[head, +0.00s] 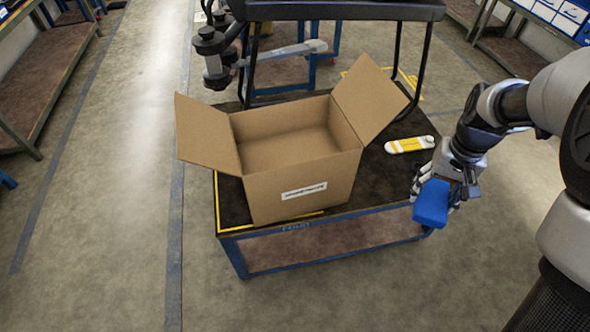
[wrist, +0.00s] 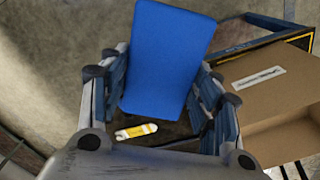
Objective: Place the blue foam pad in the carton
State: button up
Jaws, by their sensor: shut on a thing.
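The blue foam pad (head: 431,203) is held in my gripper (head: 446,190), at the right front corner of the cart in the head view. In the wrist view the pad (wrist: 168,58) stands between the two fingers of my gripper (wrist: 160,95), which are shut on it. The open cardboard carton (head: 297,180) stands on the cart, left of my gripper, with side flaps spread and a white label on its front. The visible part of its inside looks empty. The carton (wrist: 262,97) also shows at the right of the wrist view.
A white and yellow bottle (head: 409,144) lies on the dark cart top (head: 384,185), right of the carton. Shelving (head: 40,85) lines the far left; the floor left of the cart is clear.

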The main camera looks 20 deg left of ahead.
aim_at(293, 160)
jog(key=i+u, duration=0.1)
jog(key=u, duration=1.45)
jog(key=i+l+u, duration=0.2)
jog(key=i+l, duration=0.85)
